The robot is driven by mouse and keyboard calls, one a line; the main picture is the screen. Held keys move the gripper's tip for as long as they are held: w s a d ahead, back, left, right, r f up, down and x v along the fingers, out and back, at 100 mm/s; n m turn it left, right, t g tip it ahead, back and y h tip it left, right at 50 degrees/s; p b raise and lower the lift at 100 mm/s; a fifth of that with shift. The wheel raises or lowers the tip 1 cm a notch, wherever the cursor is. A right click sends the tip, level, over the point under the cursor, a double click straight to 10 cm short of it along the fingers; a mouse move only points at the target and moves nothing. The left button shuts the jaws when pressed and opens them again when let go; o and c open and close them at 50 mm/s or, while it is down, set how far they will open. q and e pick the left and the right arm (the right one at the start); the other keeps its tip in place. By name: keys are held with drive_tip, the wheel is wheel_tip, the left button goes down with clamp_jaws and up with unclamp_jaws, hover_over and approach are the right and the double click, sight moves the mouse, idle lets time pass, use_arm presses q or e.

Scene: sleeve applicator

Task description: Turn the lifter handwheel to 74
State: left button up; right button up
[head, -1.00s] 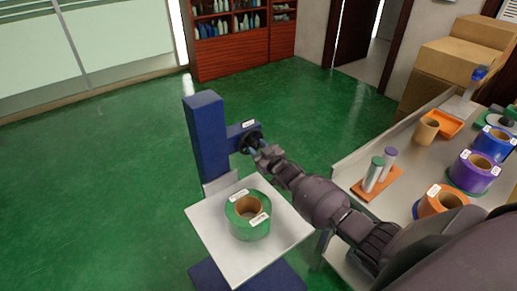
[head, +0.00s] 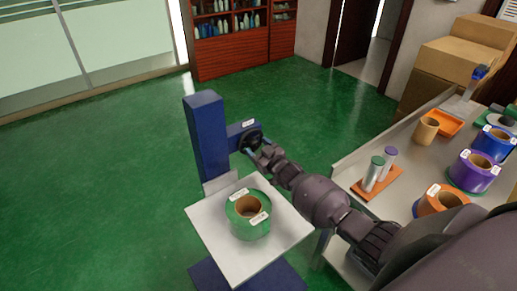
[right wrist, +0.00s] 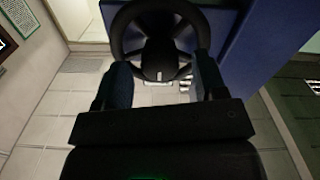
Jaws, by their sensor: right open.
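The lifter (head: 208,140) is a blue column with a white platform (head: 205,222) that bears a green roll (head: 240,226). Its black handwheel (head: 251,138) sits on a blue side arm below a small white label (head: 248,123) too small to read. In the right wrist view the handwheel (right wrist: 126,30) shows at the top, with spokes and a dark hub. My right gripper (head: 256,152) is at the wheel's lower side. Its two blue fingers (right wrist: 158,75) are apart, near the lower rim; I cannot tell whether they touch it. My left gripper is not in view.
A bench (head: 405,180) on the right bears an orange rack (head: 378,185) with two cylinders, a purple roll (head: 472,172), an orange roll (head: 440,200) and other rolls. Cardboard boxes (head: 450,70) stand behind it. The green floor left of the lifter is clear.

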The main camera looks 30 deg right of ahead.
drive_tip(key=shift+s, duration=0.1)
drive_tip(key=shift+s+d, duration=0.1)
drive_tip(key=shift+s, duration=0.2)
drive_tip(key=s+d, duration=0.1)
drive_tip(key=s, duration=0.9)
drive_tip(key=shift+d+p, duration=0.15)
drive_tip(key=shift+p, duration=0.2)
